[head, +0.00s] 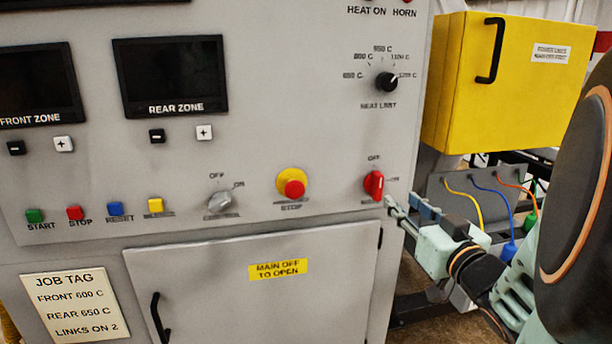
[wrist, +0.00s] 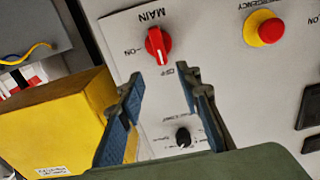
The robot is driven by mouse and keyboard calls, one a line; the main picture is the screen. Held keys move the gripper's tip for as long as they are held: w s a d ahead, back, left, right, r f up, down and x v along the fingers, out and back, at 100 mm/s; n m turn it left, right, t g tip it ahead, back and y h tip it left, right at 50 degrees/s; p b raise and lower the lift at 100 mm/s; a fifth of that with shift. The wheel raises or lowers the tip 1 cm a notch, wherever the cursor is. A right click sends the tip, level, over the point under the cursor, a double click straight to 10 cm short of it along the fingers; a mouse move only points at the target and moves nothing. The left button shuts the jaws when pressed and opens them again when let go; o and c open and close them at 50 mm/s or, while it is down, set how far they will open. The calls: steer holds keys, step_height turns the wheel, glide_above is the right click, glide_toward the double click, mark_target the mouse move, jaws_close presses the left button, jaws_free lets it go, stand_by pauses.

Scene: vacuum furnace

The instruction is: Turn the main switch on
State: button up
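The main switch is a red rotary knob (head: 374,184) at the lower right of the grey panel, with OFF above it. Its handle stands roughly upright, towards OFF. In the wrist view the red knob (wrist: 158,45) appears upside down, with MAIN above, ON to the left and OFF below. My gripper (head: 406,210) is just right of and below the knob in the head view and partly covers the lettering there. In the wrist view my gripper (wrist: 163,82) is open and empty, its fingers apart, with the knob beyond the fingertips. No contact with the knob shows.
A red and yellow emergency stop (head: 292,186) and a grey control knob (head: 221,201) sit to the left. The heat limit knob (head: 387,82) is above. A yellow box (head: 490,95) juts out at the right. A closed door (head: 220,300) lies below the panel.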

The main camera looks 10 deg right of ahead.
mark_target(381, 183)
steer(key=w+p, duration=0.6)
steer(key=w, duration=0.1)
steer(key=w+p, duration=0.3)
steer(key=shift+w+a, duration=0.3)
steer(key=shift+w, duration=0.1)
steer(key=shift+c, duration=0.7)
jaws_close()
